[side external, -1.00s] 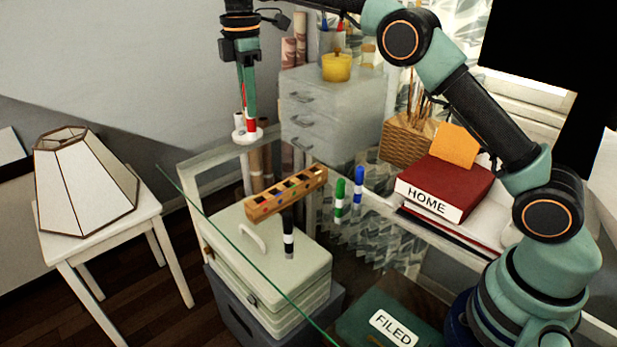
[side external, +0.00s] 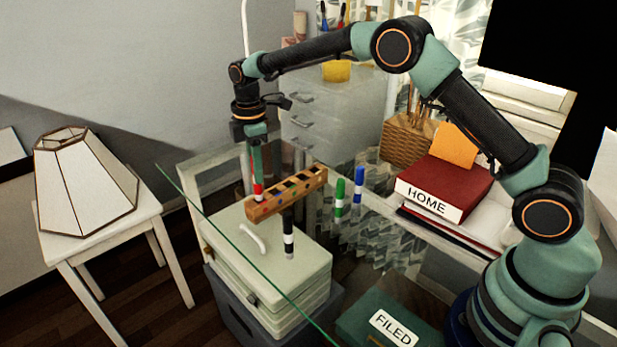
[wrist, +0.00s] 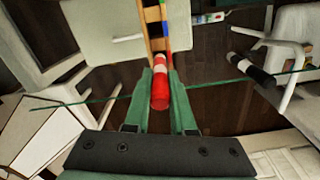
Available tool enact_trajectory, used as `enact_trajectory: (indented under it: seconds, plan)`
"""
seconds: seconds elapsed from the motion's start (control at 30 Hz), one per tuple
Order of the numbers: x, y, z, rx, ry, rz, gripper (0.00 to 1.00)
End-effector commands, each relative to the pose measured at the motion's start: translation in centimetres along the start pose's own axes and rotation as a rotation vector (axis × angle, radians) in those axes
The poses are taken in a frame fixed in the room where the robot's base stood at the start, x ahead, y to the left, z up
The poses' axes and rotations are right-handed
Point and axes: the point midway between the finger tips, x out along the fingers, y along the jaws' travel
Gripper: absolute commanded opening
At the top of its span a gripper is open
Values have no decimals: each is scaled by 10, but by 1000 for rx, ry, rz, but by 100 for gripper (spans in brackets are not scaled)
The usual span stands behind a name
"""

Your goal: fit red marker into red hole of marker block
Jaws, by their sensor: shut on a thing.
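My gripper (side external: 256,172) is shut on the red marker (side external: 257,188) and holds it upright at the left end of the wooden marker block (side external: 290,197). In the wrist view the red marker (wrist: 160,92) sits between my green fingers (wrist: 160,76), with the block (wrist: 153,14) beyond it. The block has a row of coloured openings along its top. The marker's lower end is close to the block; I cannot tell whether it touches or is inside a hole. The red hole is not clear.
A black marker (side external: 289,236) stands in front of the block. Green (side external: 339,202) and blue (side external: 359,186) markers stand to its right. All are on a glass table, above a pale case (side external: 290,270). Red book (side external: 447,188) and wicker basket (side external: 405,143) lie further right.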

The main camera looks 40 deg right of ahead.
Motion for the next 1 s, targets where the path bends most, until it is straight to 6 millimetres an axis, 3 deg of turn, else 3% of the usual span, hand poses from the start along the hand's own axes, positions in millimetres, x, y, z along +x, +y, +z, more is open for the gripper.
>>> enact_trajectory:
  seconds: [0.3,0.7,0.73,0.8,1.0]
  plan:
    - [40,-1,0,0,-1,-2,0]
    - [44,0,0,0,0,0,0]
    - [43,0,0,0,0,0,34]
    - [43,0,0,0,0,0,53]
    - [43,0,0,0,0,0,53]
